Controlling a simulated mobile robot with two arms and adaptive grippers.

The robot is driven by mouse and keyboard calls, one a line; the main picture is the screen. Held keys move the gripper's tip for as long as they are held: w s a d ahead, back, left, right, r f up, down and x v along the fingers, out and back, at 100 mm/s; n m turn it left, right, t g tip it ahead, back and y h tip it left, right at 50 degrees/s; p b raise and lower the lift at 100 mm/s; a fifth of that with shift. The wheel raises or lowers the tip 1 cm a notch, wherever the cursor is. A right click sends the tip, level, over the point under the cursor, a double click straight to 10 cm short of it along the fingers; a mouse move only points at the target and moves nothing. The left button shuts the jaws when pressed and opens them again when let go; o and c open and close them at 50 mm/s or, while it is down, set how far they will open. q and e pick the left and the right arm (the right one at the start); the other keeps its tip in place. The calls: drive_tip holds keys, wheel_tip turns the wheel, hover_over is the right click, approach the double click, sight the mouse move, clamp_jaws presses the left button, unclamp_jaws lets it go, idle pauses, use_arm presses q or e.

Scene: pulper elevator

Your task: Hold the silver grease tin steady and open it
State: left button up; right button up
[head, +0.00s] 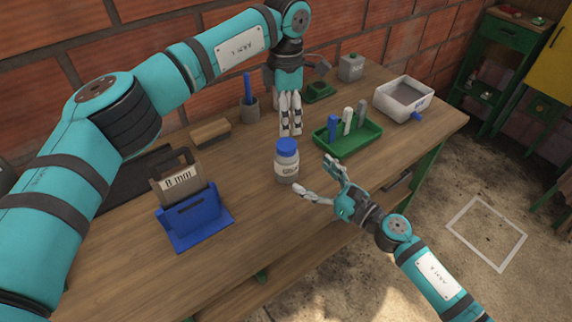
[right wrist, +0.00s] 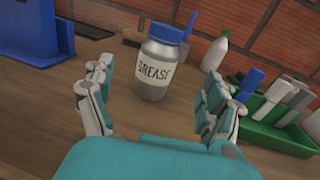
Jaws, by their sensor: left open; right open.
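The silver grease tin (head: 286,166) with a blue lid (head: 287,145) stands upright on the wooden bench. In the right wrist view the tin (right wrist: 154,72) shows a "GREASE" label and stands ahead, between the spread fingers and beyond their tips. My right gripper (head: 320,178) is open and empty, just to the right of the tin, with its fingers spread towards it; it also shows in the right wrist view (right wrist: 158,80). My left gripper (head: 291,130) is open, pointing down just behind the tin, its fingers close together in the picture. Neither gripper visibly touches the tin.
A green tray (head: 350,146) with several upright tools stands right of the tin. A white bin (head: 404,96), a pen cup (head: 249,108) and a brown block (head: 210,133) stand further back.

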sight(286, 156)
drive_tip(key=x, duration=0.9)
drive_tip(key=shift+w+a, duration=0.25)
